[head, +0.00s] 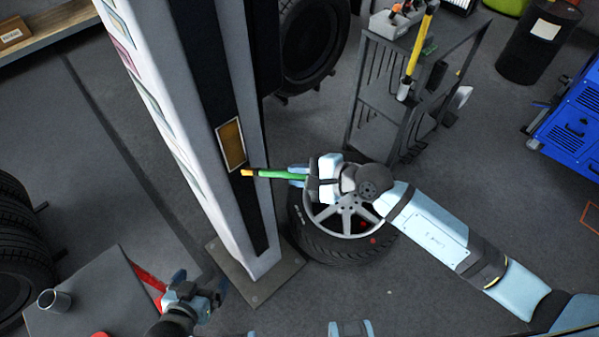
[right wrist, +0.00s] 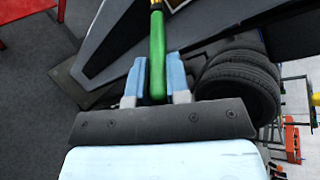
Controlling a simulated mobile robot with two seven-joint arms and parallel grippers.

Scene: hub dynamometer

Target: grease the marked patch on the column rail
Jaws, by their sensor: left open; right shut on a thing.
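The column (head: 198,110) stands upright, with a dark rail (head: 208,70) along its face. The marked patch (head: 232,144) is a brownish-yellow rectangle with a pale border on the rail. My right gripper (head: 300,175) is shut on a green-handled grease brush (head: 278,174). Its yellow-orange tip points left and lies close to the patch's lower edge in the head view; I cannot tell whether it touches the rail. The green handle (right wrist: 157,60) also shows between the fingers in the right wrist view. My left gripper (head: 200,297) is open and empty, low beside the column's base.
A wheel with a tyre (head: 345,245) lies on the floor beneath my right gripper. A grey cart (head: 375,110) stands behind. A grey table (head: 95,300) with a metal cup (head: 54,300) is at lower left. A blue cabinet (head: 575,125) stands at right.

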